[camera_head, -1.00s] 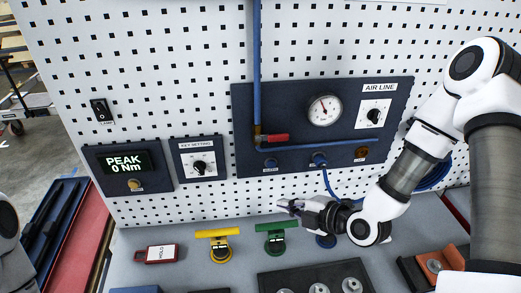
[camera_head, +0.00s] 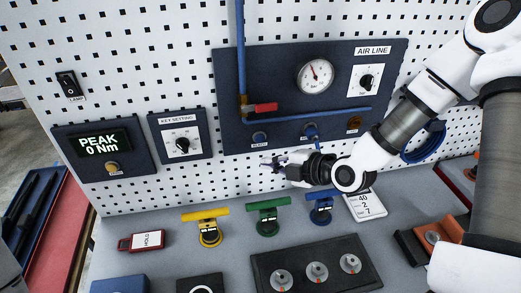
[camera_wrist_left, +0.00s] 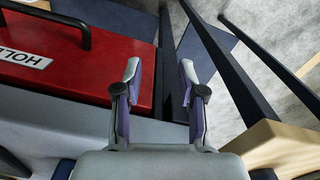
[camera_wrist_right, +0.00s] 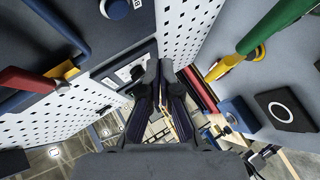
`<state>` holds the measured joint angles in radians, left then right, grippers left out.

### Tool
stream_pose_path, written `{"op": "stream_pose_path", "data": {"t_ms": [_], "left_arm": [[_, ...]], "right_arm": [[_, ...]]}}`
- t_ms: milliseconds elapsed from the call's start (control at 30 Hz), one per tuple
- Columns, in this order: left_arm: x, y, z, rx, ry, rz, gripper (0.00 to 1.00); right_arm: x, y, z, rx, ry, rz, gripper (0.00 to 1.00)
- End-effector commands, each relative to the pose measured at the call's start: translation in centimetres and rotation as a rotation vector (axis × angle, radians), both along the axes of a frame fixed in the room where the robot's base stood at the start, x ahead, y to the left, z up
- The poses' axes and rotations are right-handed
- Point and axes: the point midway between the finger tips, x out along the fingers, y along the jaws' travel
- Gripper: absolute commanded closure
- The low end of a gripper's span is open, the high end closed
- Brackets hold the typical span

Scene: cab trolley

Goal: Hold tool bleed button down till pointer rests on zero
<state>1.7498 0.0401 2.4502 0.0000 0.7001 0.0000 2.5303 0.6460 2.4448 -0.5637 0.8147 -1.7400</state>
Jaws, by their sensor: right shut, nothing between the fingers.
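The air line panel (camera_head: 225,110) is dark blue and fixed to the pegboard. Its round gauge (camera_head: 315,76) has a red pointer standing near the top, leaning slightly left; the numbers are too small to read. A round blue button (camera_head: 260,138) with a label too small to read sits low on the panel, and a blue knob with a label shows at the top of the right wrist view (camera_wrist_right: 116,9). My right gripper (camera_head: 266,164) is shut and empty, just below that button and apart from it. My left gripper (camera_wrist_left: 158,72) is open and empty beside a red box.
A red-handled valve (camera_head: 264,107) sits on the blue pipe above the button. Yellow (camera_head: 208,227), green (camera_head: 268,214) and blue (camera_head: 321,207) T-handled tools stand on the bench below. A dark socket tray (camera_head: 262,272) is in front.

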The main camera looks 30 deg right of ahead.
Motion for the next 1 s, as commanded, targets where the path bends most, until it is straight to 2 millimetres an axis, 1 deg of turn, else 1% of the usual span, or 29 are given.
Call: {"op": "stream_pose_path", "data": {"t_ms": [33,200,300,400,567,1000], "left_arm": [[0.0,0.0,-0.2,0.0,0.001,0.0,0.6],[0.0,0.0,-0.2,0.0,-0.001,0.0,0.6],[0.0,0.0,-0.5,0.0,-0.001,0.0,0.6],[0.0,0.0,-0.6,0.0,-0.001,0.0,0.6],[0.0,0.0,-0.6,0.0,0.0,0.0,0.6],[0.0,0.0,-0.6,0.0,0.0,0.0,0.6]], "right_arm": [[0.8,-0.2,-0.1,-0.002,-0.001,-0.001,1.0],[3.3,-0.9,-0.1,-0.003,-0.001,-0.001,1.0],[4.4,-1.2,-0.1,-0.003,-0.001,-0.001,1.0],[5.2,-1.4,-0.1,-0.001,0.0,0.0,1.0],[5.6,-1.5,0.0,0.0,0.002,-0.001,1.0],[5.6,-1.4,0.0,0.0,0.001,-0.001,1.0]]}}
